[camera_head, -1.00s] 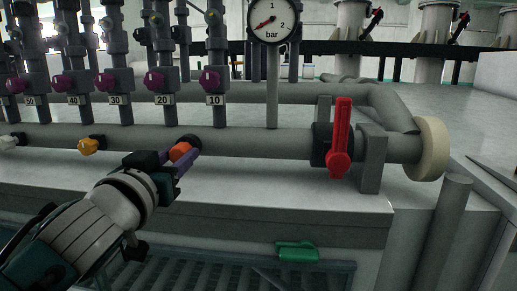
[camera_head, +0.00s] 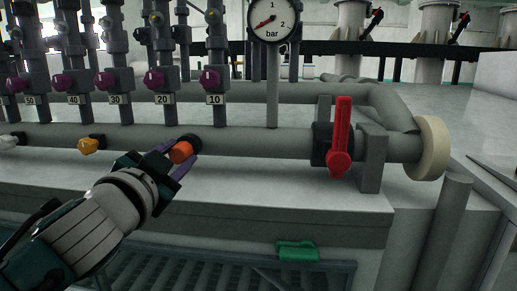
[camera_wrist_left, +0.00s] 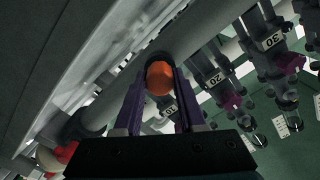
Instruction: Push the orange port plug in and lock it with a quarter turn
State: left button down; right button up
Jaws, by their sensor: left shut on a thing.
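The orange port plug (camera_head: 181,152) is at the dark round port (camera_head: 194,141) on the front of the thick grey pipe (camera_head: 255,143). My left gripper (camera_head: 182,156) is shut on the plug, its purple fingers on either side. The left wrist view shows the plug (camera_wrist_left: 160,78) between the fingertips, with its face towards me and the dark port rim behind it. The plug is at the port mouth, but I cannot tell how deep it sits or whether it is locked. My right gripper is not in view.
A yellow-orange fitting (camera_head: 88,146) sits on the same pipe to the left. A red lever valve (camera_head: 340,140) stands to the right, and a gauge (camera_head: 273,20) above. Purple knobs (camera_head: 211,80) line the risers behind. A green object (camera_head: 297,251) is below the ledge.

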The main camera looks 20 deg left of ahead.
pick_arm(q)
jog(key=m, duration=0.4)
jog(key=shift+r+m, duration=0.1)
jog(key=shift+m, duration=0.3)
jog(key=m, duration=0.5)
jog(key=shift+p, duration=0.3)
jog(key=c, duration=0.9)
grip_release()
jog(key=shift+m, duration=0.4)
jog(key=o, duration=0.5)
jog(key=b+v, duration=0.2)
jog(key=v, duration=0.8)
jog(key=shift+b, duration=0.35)
